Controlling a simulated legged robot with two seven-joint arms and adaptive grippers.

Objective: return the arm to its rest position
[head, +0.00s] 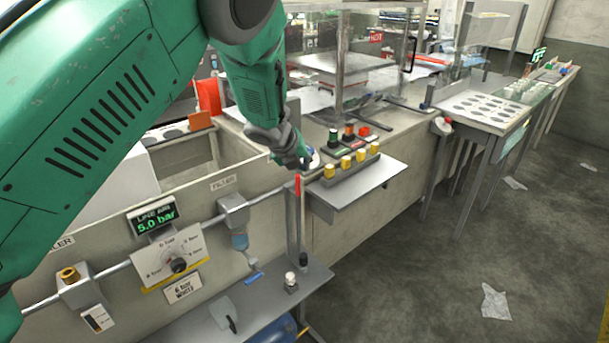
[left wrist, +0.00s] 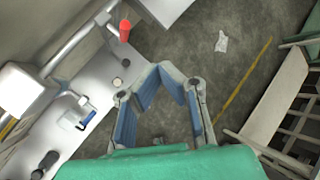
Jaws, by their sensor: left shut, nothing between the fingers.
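My left arm is green and grey and reaches in from the left across the head view. Its gripper (head: 304,161) points down beside the grey shelf with yellow knobs (head: 345,191). In the left wrist view the gripper's blue-padded fingers (left wrist: 161,72) come together at the front with nothing held between them. The gripper is shut and empty. My right gripper is in neither view.
A panel with a pressure dial (head: 177,263) and pipe stands below the arm. A lower shelf (head: 255,305) carries small items. A table with round recesses (head: 484,109) stands at right. Open floor (head: 430,265) has scraps of film (head: 496,302).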

